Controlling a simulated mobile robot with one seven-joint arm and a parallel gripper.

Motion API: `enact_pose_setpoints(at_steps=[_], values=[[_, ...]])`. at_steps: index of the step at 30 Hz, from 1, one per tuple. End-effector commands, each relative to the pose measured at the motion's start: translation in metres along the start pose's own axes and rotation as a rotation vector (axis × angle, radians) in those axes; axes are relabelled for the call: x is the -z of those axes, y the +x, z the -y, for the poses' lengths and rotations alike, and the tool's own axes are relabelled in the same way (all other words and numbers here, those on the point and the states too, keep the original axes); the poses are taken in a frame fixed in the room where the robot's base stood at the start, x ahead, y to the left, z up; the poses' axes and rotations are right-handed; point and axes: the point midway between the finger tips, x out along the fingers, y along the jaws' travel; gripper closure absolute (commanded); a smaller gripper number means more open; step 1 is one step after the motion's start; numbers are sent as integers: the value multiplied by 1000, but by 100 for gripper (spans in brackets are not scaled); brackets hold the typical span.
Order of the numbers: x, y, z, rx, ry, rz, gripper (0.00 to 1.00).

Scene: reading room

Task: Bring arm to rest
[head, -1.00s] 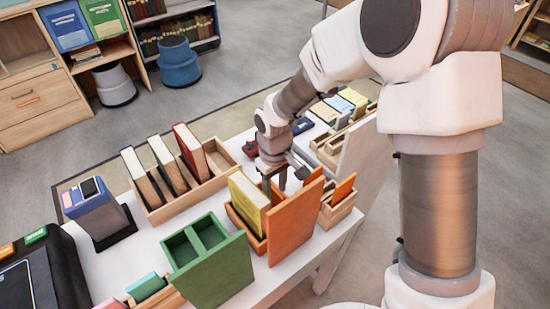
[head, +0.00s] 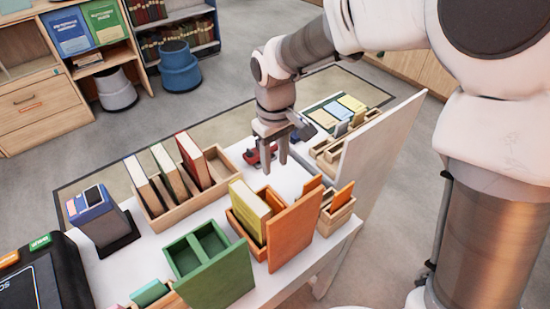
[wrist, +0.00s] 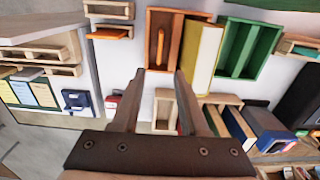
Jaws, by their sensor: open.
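My gripper (head: 276,155) is open and empty, pointing down above the white table (head: 120,265). It is raised over the area between the book rack (head: 215,159) and the orange box (head: 290,236). In the wrist view my gripper's two fingers (wrist: 157,82) stand apart with nothing between them. The orange box also shows in the wrist view (wrist: 160,12), with a yellow book (wrist: 204,55) beside its inner orange divider. My arm reaches in from the upper right in the head view.
A green two-compartment box (head: 222,278) stands at the table's front. A dark-based device (head: 97,215) stands at the left. A tall pale panel (head: 375,155) rises at the right. A red item (head: 254,156) lies behind my gripper. Shelves (head: 30,80) stand across the floor.

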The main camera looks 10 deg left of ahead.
Motion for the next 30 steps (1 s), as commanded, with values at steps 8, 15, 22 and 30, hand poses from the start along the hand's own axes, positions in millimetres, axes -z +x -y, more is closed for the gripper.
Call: enact_pose_setpoints(at_steps=[8,15,22,30], values=[[0,0,0,0,1,0,56],[-26,-33,-21,-45,88,-39,56],[-90,-90,-51,-123,285,-127,56],[-170,-136,-64,-183,526,-250,56]])
